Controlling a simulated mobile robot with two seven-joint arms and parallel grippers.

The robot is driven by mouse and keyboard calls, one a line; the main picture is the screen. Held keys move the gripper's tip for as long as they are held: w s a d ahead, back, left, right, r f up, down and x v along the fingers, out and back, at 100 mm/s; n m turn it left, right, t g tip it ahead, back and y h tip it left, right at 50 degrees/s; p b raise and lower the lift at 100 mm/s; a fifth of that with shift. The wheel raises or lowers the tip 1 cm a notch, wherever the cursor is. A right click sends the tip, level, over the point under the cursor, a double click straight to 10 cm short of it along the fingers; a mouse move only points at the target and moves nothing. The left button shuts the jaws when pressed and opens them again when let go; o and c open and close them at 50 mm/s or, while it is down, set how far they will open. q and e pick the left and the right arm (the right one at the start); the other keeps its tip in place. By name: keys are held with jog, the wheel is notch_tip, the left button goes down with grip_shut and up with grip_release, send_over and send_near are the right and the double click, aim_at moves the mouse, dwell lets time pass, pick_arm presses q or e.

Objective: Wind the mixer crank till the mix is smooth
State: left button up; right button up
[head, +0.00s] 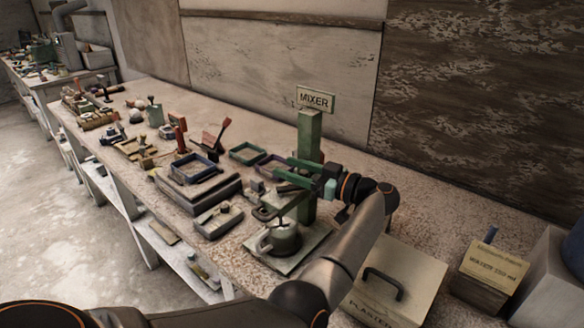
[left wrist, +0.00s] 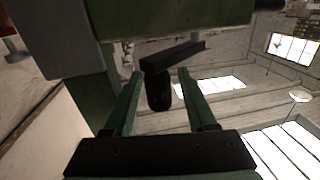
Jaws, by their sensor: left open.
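The mixer has a green post (head: 309,137) with a MIXER sign (head: 315,99) behind it. A grey-green mixing pot (head: 285,239) stands at its foot, and the mix inside is too small to judge. My left gripper (head: 283,167) reaches across the post from the right, its green fingers pointing left and apart. In the left wrist view, the crank's dark bar (left wrist: 178,54) carries a black handle (left wrist: 159,92). The handle appears between the two open fingers (left wrist: 157,74), with gaps on both sides. I cannot tell how deep it sits between them. My right gripper is out of view.
A lidded PLASTER box (head: 420,265) with a black handle stands right of the mixer. A labelled block (head: 490,274) is farther right. Trays (head: 195,167) and several tools crowd the bench (head: 345,165) to the left. A wall runs close behind.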

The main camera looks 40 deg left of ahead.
pick_arm(q)
grip_shut()
dwell(0.3)
